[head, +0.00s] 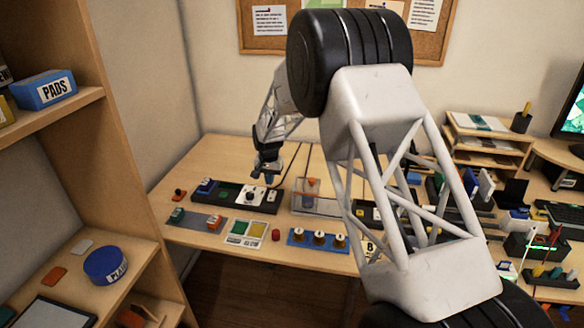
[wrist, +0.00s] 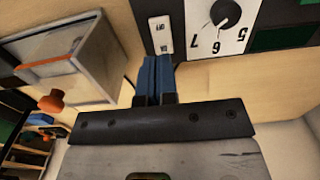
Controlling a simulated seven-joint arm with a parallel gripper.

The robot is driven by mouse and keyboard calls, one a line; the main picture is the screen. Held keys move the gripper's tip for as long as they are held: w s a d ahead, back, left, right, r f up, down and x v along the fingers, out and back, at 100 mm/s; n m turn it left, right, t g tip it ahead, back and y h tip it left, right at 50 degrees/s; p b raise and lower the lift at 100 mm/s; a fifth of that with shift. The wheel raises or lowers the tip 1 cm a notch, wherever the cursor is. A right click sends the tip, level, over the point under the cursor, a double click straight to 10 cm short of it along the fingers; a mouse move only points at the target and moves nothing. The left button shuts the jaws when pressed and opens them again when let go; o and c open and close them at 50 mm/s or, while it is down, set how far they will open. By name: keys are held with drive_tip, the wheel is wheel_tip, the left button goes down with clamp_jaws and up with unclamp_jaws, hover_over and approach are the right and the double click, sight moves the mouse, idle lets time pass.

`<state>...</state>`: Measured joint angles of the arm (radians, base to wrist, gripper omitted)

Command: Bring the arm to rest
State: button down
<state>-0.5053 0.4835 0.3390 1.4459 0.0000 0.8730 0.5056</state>
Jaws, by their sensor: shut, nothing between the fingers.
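My gripper (head: 268,174) hangs over the back part of the table, just above the black panel (head: 236,195) with a white dial plate. In the wrist view my gripper (wrist: 154,60) shows two blue fingers pressed together with nothing between them. Their tips are by a small white switch plate (wrist: 161,36) on the panel; I cannot tell whether they touch it. The white dial plate (wrist: 222,27) with a black knob lies beside it.
A clear-walled box (head: 311,205) with an orange part stands right of my gripper. Shelves (head: 62,112) stand at the left.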

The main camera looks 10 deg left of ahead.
drive_tip(key=s+d+r+t, duration=0.1)
drive_tip(key=s+d+r, duration=0.8)
drive_tip(key=d+r, duration=0.4)
drive_tip(key=s+d+r, duration=1)
drive_tip(key=d+r, duration=0.2)
drive_tip(key=d, duration=0.4)
drive_tip(key=s+d+r+t, duration=0.1)
drive_tip(key=s+d+r, duration=0.1)
drive_tip(key=s+d, duration=0.45)
drive_tip(key=s+d+r, duration=0.2)
drive_tip(key=s+d, duration=0.2)
drive_tip(key=s, duration=0.6)
drive_tip(key=s+d+f, duration=0.1)
drive_tip(key=s+d, duration=0.2)
drive_tip(key=s, duration=0.6)
drive_tip(key=s+d+f, duration=0.1)
drive_tip(key=s+d, duration=0.2)
drive_tip(key=s, duration=0.6)
drive_tip(key=shift+d+f+t, duration=0.3)
drive_tip(key=shift+d+f, duration=0.1)
